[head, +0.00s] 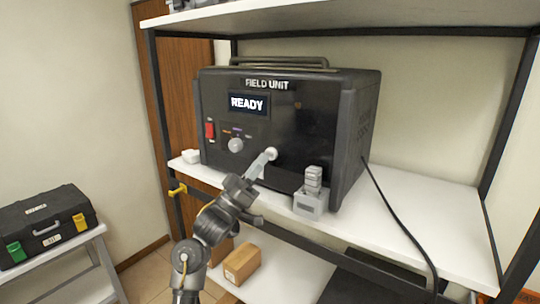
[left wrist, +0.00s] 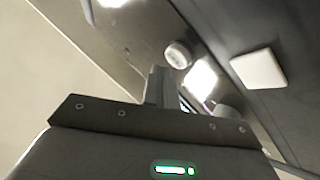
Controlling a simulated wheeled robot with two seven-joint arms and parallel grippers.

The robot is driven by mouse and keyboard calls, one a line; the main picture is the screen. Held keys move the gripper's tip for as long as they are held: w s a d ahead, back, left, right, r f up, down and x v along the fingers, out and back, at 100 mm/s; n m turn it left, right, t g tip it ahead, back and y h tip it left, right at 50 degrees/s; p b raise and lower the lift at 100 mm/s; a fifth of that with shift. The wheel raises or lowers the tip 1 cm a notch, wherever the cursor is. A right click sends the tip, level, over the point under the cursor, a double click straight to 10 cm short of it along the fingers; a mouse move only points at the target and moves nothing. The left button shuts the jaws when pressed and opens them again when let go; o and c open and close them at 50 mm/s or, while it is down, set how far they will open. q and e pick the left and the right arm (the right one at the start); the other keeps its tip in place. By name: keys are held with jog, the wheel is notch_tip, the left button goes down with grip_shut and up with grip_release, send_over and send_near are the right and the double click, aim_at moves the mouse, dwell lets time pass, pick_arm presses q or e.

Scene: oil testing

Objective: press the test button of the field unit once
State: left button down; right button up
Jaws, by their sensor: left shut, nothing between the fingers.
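The field unit (head: 310,120) is a dark box on the shelf, and its screen (head: 248,104) reads READY. A pale round button (head: 271,153) is low on its front panel. A round pale button also shows in the left wrist view (left wrist: 178,53), just beyond the finger. My left gripper (head: 264,160) is shut and empty, with its fingertips at the button in the head view. I cannot tell whether they touch it. The shut fingers also show in the left wrist view (left wrist: 158,86). My right gripper is not in view.
A red switch (head: 210,129) and a round knob (head: 236,145) are on the panel's left side. A small grey fixture (head: 311,201) stands at the unit's front right corner. A black cable (head: 405,230) hangs at right. A toolbox (head: 45,225) sits at left.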

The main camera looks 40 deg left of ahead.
pick_arm(q)
jog(key=shift+w, duration=0.1)
dwell(0.5)
jog(key=shift+w, duration=0.35)
jog(key=shift+w, duration=0.45)
dwell(0.6)
jog(key=shift+s, duration=0.2)
jog(key=shift+s+p, duration=0.45)
jog(key=shift+s, duration=0.3)
jog(key=s+p, duration=0.1)
jog(key=s, duration=0.4)
jog(key=shift+p, duration=0.3)
